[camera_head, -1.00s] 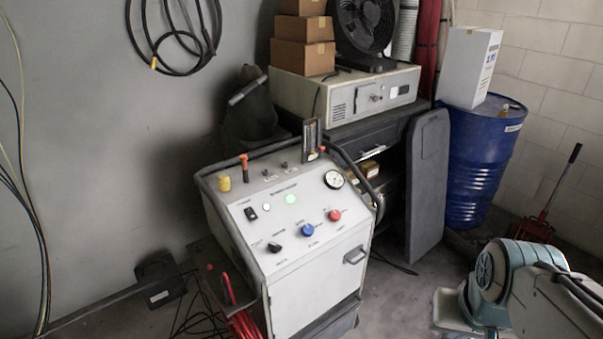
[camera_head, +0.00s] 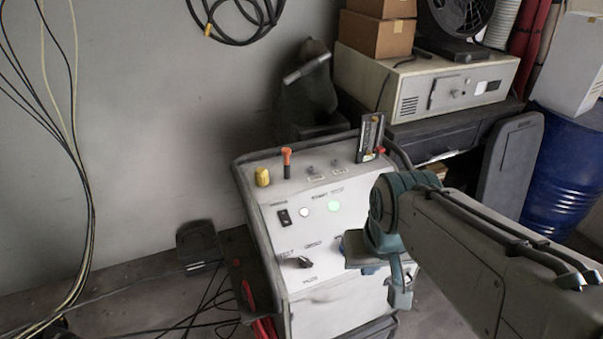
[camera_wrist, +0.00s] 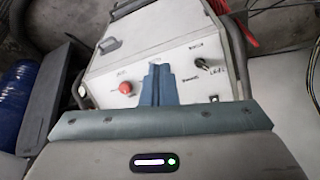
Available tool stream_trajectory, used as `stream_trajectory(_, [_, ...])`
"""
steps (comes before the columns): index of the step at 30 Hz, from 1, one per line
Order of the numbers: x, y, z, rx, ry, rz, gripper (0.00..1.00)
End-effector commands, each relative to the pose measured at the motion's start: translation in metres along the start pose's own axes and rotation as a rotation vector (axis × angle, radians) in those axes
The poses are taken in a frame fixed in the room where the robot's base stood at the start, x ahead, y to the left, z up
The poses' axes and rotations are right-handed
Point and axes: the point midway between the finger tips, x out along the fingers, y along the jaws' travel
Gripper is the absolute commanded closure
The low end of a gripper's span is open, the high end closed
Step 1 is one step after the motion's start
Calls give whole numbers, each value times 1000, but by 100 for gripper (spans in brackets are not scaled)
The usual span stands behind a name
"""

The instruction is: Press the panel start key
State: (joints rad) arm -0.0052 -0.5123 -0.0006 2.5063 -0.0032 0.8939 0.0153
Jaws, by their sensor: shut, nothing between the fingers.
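The white control panel (camera_head: 320,225) stands below a grey wall, its sloped face toward me. Near its top are a green-lit round button (camera_head: 334,206), a white round button (camera_head: 304,211) and a black switch (camera_head: 284,217); I cannot read for sure which is marked start. Lower down is a black knob (camera_head: 304,262); the blue knob is mostly behind my wrist. In the wrist view my gripper (camera_wrist: 158,70) is shut and empty, between the red knob (camera_wrist: 125,88) and the black knob (camera_wrist: 203,60). I cannot tell whether it touches the panel. The lit buttons are not in that view.
A yellow cap (camera_head: 262,177), an orange-topped post (camera_head: 287,160) and an upright gauge (camera_head: 370,137) rise from the panel's top ledge. A dark tube rail (camera_head: 241,190) edges the panel. A blue drum (camera_head: 565,165) and a bench unit (camera_head: 430,85) stand to the right.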

Motion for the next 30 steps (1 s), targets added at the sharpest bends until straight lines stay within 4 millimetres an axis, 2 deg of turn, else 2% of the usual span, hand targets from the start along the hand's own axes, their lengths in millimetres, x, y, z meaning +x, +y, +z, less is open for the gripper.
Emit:
stream_trajectory(11, [0, 0, 0, 3, 1, -1, 100])
stream_trajectory(14, [-1, -2, -8, 44, 3, -19, 100])
stream_trajectory(17, [-3, -8, -30, 157, 12, -63, 100])
stream_trajectory(22, [1, -11, -92, 512, 31, -166, 100])
stream_trajectory(27, [16, -2, -152, 890, 54, -234, 100])
stream_trajectory(30, [25, 6, -178, 1062, 70, -254, 100])
